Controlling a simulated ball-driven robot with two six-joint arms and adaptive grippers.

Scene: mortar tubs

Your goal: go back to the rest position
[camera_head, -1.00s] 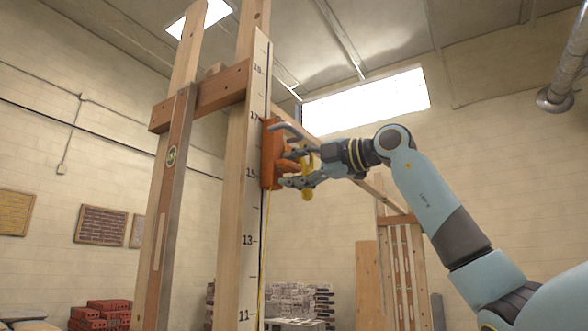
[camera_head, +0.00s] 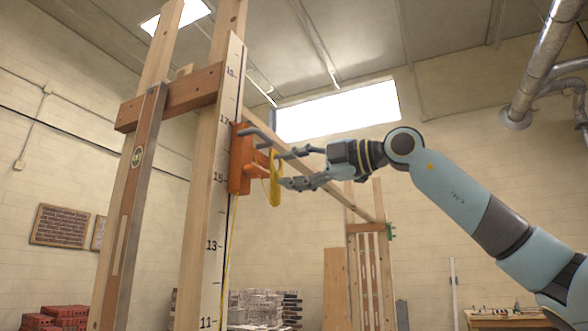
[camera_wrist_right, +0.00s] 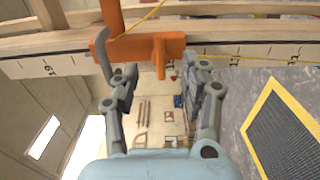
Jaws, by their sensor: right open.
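My right gripper (camera_head: 282,169) is open, its fingers pointing left at an orange block (camera_head: 240,160) on the upright story pole. The fingertips are just right of the block, close to a yellow loop (camera_head: 275,180) that hangs at its peg. Nothing shows held between the fingers. In the right wrist view the open fingers (camera_wrist_right: 162,75) stand apart below the orange block (camera_wrist_right: 135,48), with its grey hook at the left finger. My left gripper is not in view.
The marked pole (camera_head: 213,215) and its timber frame (camera_head: 152,110) stand left of the gripper. A yellow line (camera_head: 228,270) runs down the pole. Brick stacks (camera_head: 262,305) stand low behind. The air right of the gripper, above my arm, is clear.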

